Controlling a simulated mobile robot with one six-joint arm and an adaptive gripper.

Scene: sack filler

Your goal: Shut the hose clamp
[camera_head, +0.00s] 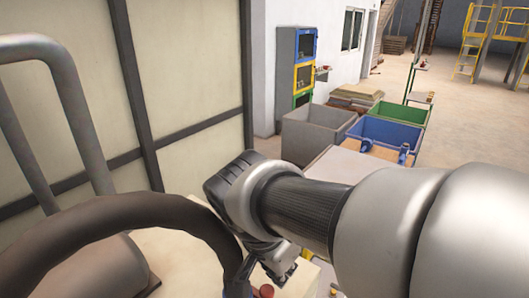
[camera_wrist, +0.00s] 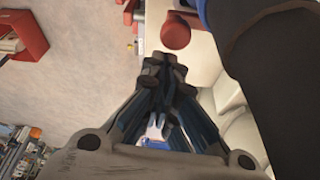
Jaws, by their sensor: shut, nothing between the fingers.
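A dark hose (camera_head: 125,208) arches across the lower left of the head view. In the wrist view it shows as a dark brown band (camera_wrist: 280,60) at the right. A blue part (camera_head: 245,270) shows on the hose's lower end; it may be the hose clamp. A red round knob (camera_head: 265,291) is beside it and also shows in the wrist view (camera_wrist: 175,33). My gripper (camera_head: 288,276) is shut and empty, to the right of the hose end. In the wrist view its fingertips (camera_wrist: 164,68) are below the knob in the picture. Whether the clamp is open is unclear.
A cream surface lies under the hose end. Grey metal pipes (camera_head: 75,110) stand at the left before a panelled wall. Grey (camera_head: 315,138), blue (camera_head: 388,133) and green (camera_head: 402,112) bins stand behind my arm. Open floor lies beyond.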

